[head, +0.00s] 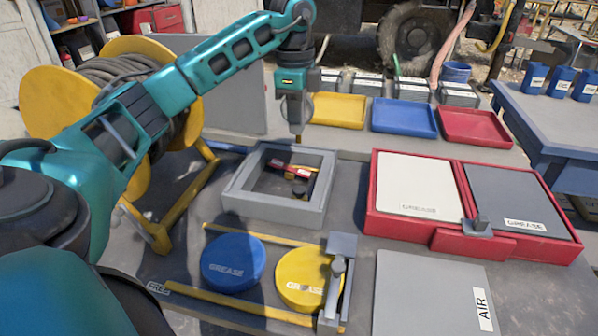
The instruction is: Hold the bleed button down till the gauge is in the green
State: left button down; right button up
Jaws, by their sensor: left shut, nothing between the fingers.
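My left gripper (298,136) hangs pointing down at the far edge of the grey open-topped frame (232,200); its fingers are narrow and together, with nothing seen between them. I cannot tell whether the dark part is the bleed button. The gripper tip looks apart from these parts. I cannot make out a gauge face or a green zone anywhere. My right gripper is not in view.
A red case (450,238) with white and dark grey panels lies right of the frame. Blue (233,262) and yellow (303,279) GREASE discs lie in front. Yellow (337,111), blue (404,118) and red (474,127) trays stand behind. A yellow hose reel (60,100) stands left.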

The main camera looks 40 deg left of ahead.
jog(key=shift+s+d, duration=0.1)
pick_arm(q)
jog(key=b, duration=0.2)
send_near(299, 189)
notch_tip(299, 189, down, 5)
jog(key=shift+f, duration=0.15)
jog(key=shift+d+f, duration=0.1)
jog(key=shift+f, duration=0.7)
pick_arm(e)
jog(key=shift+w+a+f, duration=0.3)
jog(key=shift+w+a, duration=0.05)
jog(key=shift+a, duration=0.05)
